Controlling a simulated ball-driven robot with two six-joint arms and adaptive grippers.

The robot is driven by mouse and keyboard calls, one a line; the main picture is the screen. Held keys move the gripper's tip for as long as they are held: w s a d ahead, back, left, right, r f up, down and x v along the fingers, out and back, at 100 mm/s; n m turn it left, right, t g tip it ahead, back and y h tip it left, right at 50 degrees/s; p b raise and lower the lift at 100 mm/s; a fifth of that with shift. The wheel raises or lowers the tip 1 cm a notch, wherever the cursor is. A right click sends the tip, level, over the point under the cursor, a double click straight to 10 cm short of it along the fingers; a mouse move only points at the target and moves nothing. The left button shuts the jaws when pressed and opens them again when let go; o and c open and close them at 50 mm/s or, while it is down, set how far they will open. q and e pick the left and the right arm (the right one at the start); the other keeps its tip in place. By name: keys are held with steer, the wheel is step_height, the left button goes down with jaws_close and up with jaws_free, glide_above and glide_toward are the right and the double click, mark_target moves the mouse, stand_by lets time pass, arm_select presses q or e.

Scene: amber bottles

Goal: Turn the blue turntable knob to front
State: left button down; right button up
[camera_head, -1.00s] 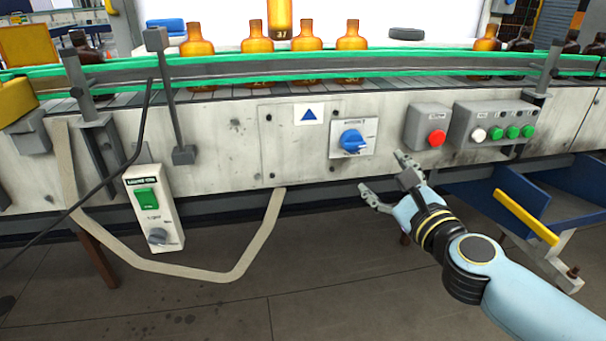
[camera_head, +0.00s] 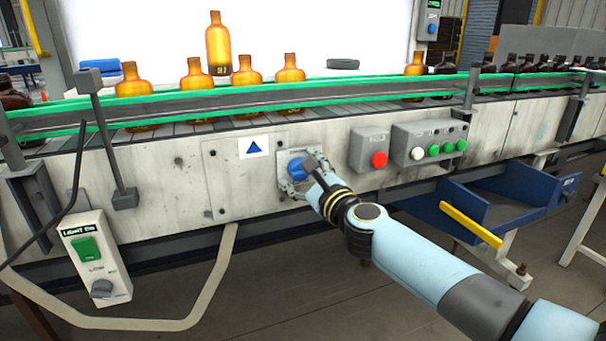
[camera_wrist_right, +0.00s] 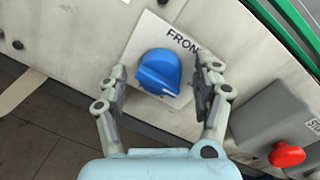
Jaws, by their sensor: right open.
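The blue turntable knob (camera_head: 296,168) sits on a pale plate on the front of the conveyor. In the right wrist view the knob (camera_wrist_right: 159,72) lies between the two fingers of my right gripper (camera_wrist_right: 160,85). The fingers are open, one on each side, with a visible gap on the left; the right finger is closer to the knob. The plate (camera_wrist_right: 140,45) shows the letters "FRON", the rest hidden by the right finger. In the head view my right gripper (camera_head: 302,175) partly covers the plate. My left gripper is not in view.
A grey box with a red button (camera_head: 379,160) is just right of the plate, and a box with white and green buttons (camera_head: 430,142) is beyond it. Amber bottles (camera_head: 195,75) stand on the conveyor behind green rails (camera_head: 330,91). A control box (camera_head: 95,258) hangs at left.

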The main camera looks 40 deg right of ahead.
steer(key=shift+c, duration=1.6)
steer(key=c, duration=0.8)
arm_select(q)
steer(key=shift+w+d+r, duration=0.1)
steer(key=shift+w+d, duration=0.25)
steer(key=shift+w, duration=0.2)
arm_select(e)
steer(key=shift+c, duration=0.2)
